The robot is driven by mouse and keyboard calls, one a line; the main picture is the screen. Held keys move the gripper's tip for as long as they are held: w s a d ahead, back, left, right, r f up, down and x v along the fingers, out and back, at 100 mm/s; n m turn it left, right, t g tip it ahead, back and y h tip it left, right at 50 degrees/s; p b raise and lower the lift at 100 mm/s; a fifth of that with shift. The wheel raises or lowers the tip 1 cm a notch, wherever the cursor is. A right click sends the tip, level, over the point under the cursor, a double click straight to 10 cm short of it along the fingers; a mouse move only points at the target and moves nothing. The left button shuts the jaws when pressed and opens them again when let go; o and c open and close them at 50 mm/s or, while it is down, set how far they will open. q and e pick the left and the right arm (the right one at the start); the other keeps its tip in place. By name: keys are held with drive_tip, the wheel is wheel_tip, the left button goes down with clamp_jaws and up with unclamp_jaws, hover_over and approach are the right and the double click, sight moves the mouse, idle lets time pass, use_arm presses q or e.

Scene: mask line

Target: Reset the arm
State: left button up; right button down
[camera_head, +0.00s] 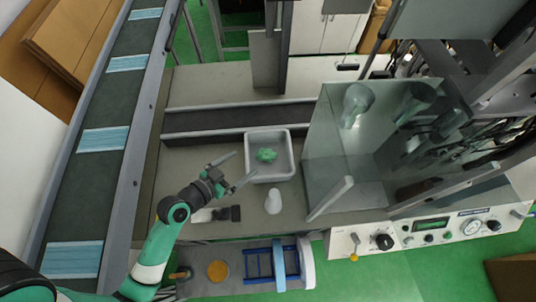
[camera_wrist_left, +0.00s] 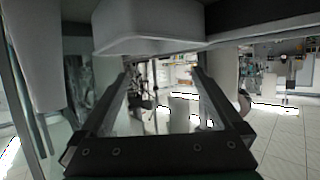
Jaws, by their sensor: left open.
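My left gripper (camera_head: 244,163) is open and empty. Its arm comes in from the lower left of the head view, and its fingers point toward the near left side of a light grey tray (camera_head: 249,158). From the picture I cannot tell whether the fingertips touch the tray. My right gripper is not in view.
A small white bottle (camera_head: 272,203) stands in front of the tray. A conveyor (camera_head: 100,108) with several blue masks runs along the left. A glass-walled machine (camera_head: 340,165) with a control panel (camera_head: 440,233) stands right. A blue rack (camera_head: 272,264) is at the front.

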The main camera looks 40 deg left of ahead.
use_arm(q)
drive_tip(key=shift+s+r, duration=0.25)
drive_tip(key=shift+s, duration=0.3)
